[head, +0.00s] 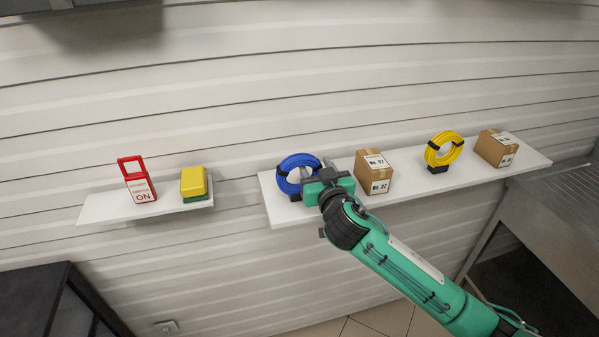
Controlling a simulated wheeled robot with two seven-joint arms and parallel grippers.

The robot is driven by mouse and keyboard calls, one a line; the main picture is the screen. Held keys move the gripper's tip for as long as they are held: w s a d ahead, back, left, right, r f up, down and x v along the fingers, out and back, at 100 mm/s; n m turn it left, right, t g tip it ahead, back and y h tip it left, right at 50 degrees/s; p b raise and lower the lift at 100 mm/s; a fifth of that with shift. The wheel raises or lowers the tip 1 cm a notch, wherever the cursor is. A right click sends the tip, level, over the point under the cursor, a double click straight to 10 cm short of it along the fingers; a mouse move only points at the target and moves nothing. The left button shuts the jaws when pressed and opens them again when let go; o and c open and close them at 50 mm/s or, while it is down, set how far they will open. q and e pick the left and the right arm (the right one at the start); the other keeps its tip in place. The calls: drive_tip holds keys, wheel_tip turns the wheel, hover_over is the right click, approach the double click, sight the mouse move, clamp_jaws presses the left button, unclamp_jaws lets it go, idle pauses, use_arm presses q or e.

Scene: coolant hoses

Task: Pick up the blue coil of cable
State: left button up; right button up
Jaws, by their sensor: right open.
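The blue coil of cable (284,172) stands upright on a small black holder, at the left end of the long white shelf (287,217). It has black bands on it. My right gripper (312,171) is at the coil's right side, its fingers overlapping the coil's opening and right edge in the head view. It is open. The gripper body hides the coil's lower right part, and I cannot tell whether a finger touches it. My left gripper is not in view.
A cardboard box (374,172) stands close to the right of my gripper. Farther right are a yellow coil (431,156) and another box (497,148). The wall is close behind.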

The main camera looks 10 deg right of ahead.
drive_tip(key=shift+w, duration=0.45)
clamp_jaws()
